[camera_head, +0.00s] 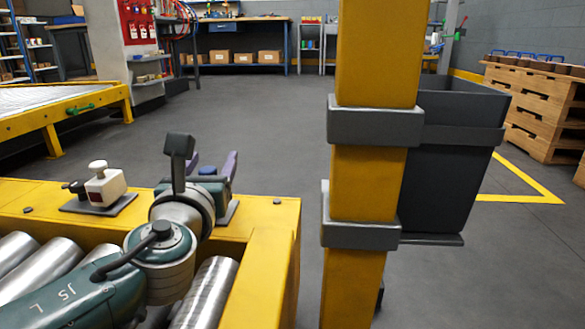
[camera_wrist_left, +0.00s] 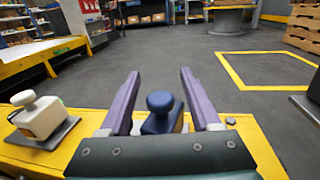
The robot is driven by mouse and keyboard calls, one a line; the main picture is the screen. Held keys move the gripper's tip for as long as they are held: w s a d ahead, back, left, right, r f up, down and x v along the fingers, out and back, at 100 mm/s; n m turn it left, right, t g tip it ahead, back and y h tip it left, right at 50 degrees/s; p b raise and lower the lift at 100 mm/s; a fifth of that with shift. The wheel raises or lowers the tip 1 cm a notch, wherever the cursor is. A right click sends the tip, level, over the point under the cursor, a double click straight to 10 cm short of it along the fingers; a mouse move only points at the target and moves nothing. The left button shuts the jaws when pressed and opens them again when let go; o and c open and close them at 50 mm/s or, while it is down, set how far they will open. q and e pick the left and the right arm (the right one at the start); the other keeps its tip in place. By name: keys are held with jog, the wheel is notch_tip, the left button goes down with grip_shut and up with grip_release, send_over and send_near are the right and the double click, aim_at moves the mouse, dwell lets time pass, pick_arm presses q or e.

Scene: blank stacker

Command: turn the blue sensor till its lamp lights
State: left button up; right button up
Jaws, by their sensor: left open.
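The blue sensor (camera_wrist_left: 161,122), with a round dark-blue knob on top, stands on the yellow conveyor frame. In the head view only its blue top (camera_head: 207,171) shows clearly; my left gripper and arm hide most of the rest. My left gripper (camera_wrist_left: 160,74) has two purple fingers, spread apart, one on each side of the sensor in the wrist view. A gap shows between each finger and the knob. The gripper also shows in the head view (camera_head: 212,160). I cannot make out a lit lamp on the blue sensor. My right gripper is not in view.
A white sensor (camera_head: 105,188) with a round knob stands on a dark plate to the left on the same yellow frame (camera_head: 268,215). Metal rollers (camera_head: 207,297) lie in front. A yellow post (camera_head: 364,180) with a dark bin (camera_head: 452,160) stands to the right.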

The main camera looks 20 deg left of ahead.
pick_arm(q)
jog(key=shift+w+a, duration=0.15)
jog(key=shift+w, duration=0.2)
jog(key=shift+c, duration=0.4)
grip_shut()
